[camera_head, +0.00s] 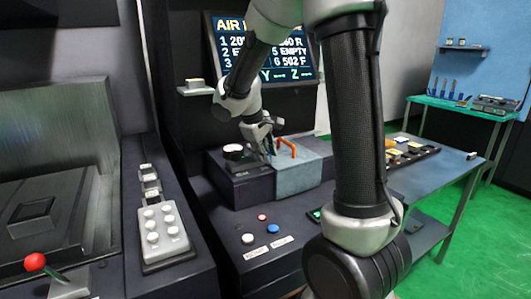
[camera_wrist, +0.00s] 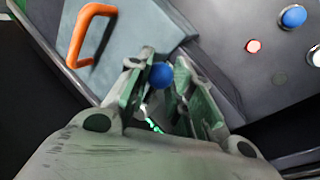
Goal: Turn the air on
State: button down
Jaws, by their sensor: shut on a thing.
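My gripper (camera_head: 264,148) is at the dark box with the grey-blue block, in the middle of the head view. In the wrist view my gripper (camera_wrist: 165,90) has its two green-grey fingers on either side of a blue ball knob (camera_wrist: 161,75) and is shut on it. Most of what lies below the knob is hidden by the fingers.
An orange handle (camera_head: 287,146) stands on the grey-blue block (camera_head: 297,178), close beside my gripper; it also shows in the wrist view (camera_wrist: 85,32). A white-topped knob (camera_head: 232,150) is to the left. Blue (camera_head: 274,229), white (camera_head: 247,239) and red (camera_head: 262,217) buttons lie in front.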

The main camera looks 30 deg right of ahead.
jog(key=shift+a+m+g, duration=0.35)
jog(key=shift+a+m, duration=0.05)
jog(key=shift+m, duration=0.45)
jog(key=shift+a+m+g, duration=0.35)
jog(key=shift+a+m, duration=0.05)
jog(key=shift+m, duration=0.45)
jog(key=c, duration=1.2)
grip_release()
jog(key=shift+c, duration=0.2)
jog(key=v, duration=1.2)
jog(key=shift+a, duration=0.15)
